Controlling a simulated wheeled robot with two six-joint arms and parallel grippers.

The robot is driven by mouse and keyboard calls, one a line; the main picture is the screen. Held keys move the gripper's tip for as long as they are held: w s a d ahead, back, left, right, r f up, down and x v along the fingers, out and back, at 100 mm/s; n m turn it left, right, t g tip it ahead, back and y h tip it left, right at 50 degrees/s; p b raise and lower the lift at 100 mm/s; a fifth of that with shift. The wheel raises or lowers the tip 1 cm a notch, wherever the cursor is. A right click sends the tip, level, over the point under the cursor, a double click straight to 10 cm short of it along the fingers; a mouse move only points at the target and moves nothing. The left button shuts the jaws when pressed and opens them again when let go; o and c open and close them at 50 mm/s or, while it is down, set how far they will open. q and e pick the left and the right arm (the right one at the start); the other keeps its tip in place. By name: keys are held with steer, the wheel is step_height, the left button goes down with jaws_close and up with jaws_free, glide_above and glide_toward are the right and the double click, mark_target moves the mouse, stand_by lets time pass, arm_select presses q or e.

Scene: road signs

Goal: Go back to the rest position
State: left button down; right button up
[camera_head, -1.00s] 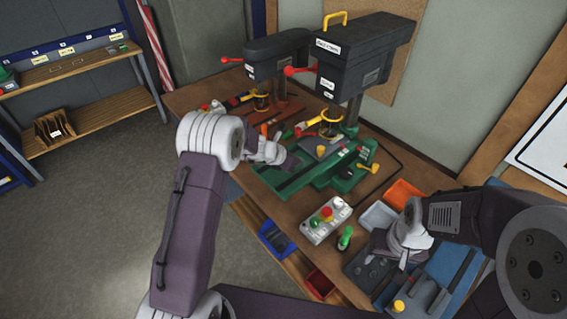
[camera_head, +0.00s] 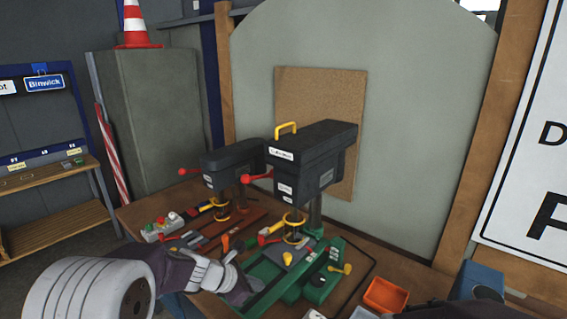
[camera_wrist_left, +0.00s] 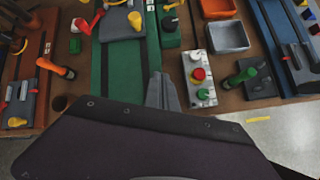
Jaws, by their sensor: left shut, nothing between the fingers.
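My left gripper (camera_head: 238,286) reaches in from the lower left in the head view. It is beside the front edge of the green drill press base (camera_head: 262,285). In the left wrist view its fingers (camera_wrist_left: 162,92) are shut with nothing between them, in front of the green base (camera_wrist_left: 123,60). I cannot tell whether they touch it. My right gripper is not in view; only a dark part of an arm shows at the lower right edge of the head view.
Two dark drill presses (camera_head: 312,160) stand on the wooden workbench (camera_head: 145,215). A button box (camera_wrist_left: 198,78) and a grey bin (camera_wrist_left: 229,37) lie right of the fingers in the wrist view. An orange bin (camera_head: 386,294) sits at the bench's right. A shelf (camera_head: 50,190) stands left.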

arm_select(q)
steer(key=s+a+f+m+g+y, duration=0.2)
steer(key=s+a+f+m, duration=0.2)
steer(key=s+m, duration=0.6)
steer(key=s+a+f+m+g+y+b, duration=0.1)
steer(key=s+a+f+m, duration=0.4)
steer(key=s+m, duration=0.6)
steer(key=shift+s+f+m+g+y, duration=0.25)
steer(key=shift+m+g+y, duration=0.75)
steer(key=shift+m, duration=0.5)
steer(key=shift+a, duration=0.1)
